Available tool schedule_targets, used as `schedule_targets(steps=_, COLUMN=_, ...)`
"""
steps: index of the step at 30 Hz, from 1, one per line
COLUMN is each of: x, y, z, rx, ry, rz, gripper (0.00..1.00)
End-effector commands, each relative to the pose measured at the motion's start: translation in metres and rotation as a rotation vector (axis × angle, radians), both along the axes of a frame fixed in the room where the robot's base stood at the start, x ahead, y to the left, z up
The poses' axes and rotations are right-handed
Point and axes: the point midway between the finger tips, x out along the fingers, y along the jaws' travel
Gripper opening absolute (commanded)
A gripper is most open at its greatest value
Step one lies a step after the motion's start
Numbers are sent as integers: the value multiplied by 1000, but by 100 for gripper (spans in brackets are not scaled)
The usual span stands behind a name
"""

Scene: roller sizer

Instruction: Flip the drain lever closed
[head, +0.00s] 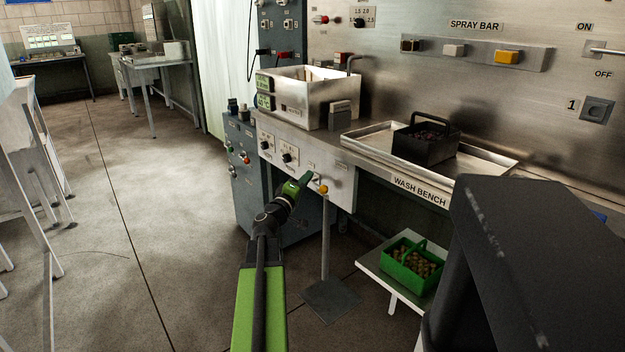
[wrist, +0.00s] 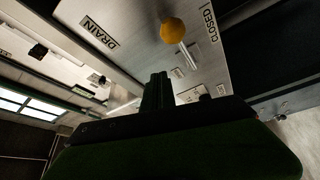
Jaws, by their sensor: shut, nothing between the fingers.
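The drain lever (wrist: 173,31) has a yellow-orange ball knob on a thin metal rod. In the wrist view it stands out from a steel panel (wrist: 130,22), between the DRAIN label on the left and the CLOSED label on the right. In the head view its knob (head: 323,189) shows at the front panel below the bench. My gripper (head: 304,178) is shut and empty, just left of and slightly above the knob there. In the wrist view my gripper (wrist: 157,90) is below the knob, with a visible gap between them.
The wash bench holds a steel tray (head: 362,132) with a black basket (head: 425,148) and a steel tank (head: 300,100). Dials sit on the panel left of the lever. A green crate (head: 412,285) stands on a low shelf. Open floor lies left.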

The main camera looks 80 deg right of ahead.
Motion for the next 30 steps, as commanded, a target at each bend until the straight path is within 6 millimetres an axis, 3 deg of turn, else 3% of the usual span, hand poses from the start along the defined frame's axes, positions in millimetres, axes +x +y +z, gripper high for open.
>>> schedule_targets(steps=1, x=5, y=17, z=-15, rx=0, ry=0, rz=3, gripper=0)
schedule_targets(steps=3, x=12, y=31, z=-21, rx=0, ry=0, rz=2, gripper=0)
schedule_targets(steps=10, x=30, y=63, z=-33, rx=0, ry=1, rz=3, gripper=0)
schedule_targets(steps=30, x=37, y=71, z=-35, rx=0, ry=3, rz=4, gripper=0)
